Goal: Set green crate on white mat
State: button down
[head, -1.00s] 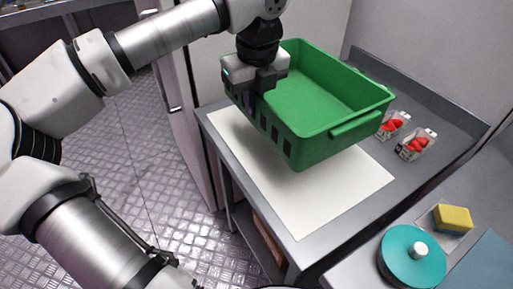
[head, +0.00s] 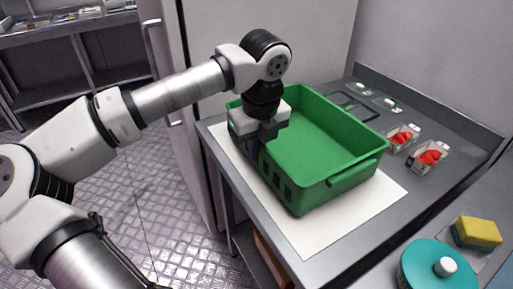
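The green crate (head: 338,186) is empty and upright over the white mat (head: 345,218) on the grey counter. Its base looks on or very close to the mat; I cannot tell for sure whether it touches. Mat shows along the crate's left, front and right sides. My gripper (head: 256,138) points down at the crate's left wall and is shut on its rim, with a finger visible on the outside. The inner finger is mostly hidden.
Two clear punnets of red berries (head: 402,138) (head: 429,157) stand close to the right of the crate. Clear containers (head: 387,104) lie behind them. A teal round lid (head: 430,272) and a yellow sponge (head: 478,232) are at the front right. A wall panel rises behind.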

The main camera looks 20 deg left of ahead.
jog(key=shift+f, duration=0.2)
jog(key=c, duration=1.6)
grip_release()
jog(key=shift+c, duration=0.2)
jog(key=shift+r, duration=0.1)
jog(key=r, duration=0.8)
jog(key=s+d+r, duration=0.1)
jog(key=r, duration=0.3)
jog(key=shift+p, duration=0.3)
jog(key=shift+d, duration=0.1)
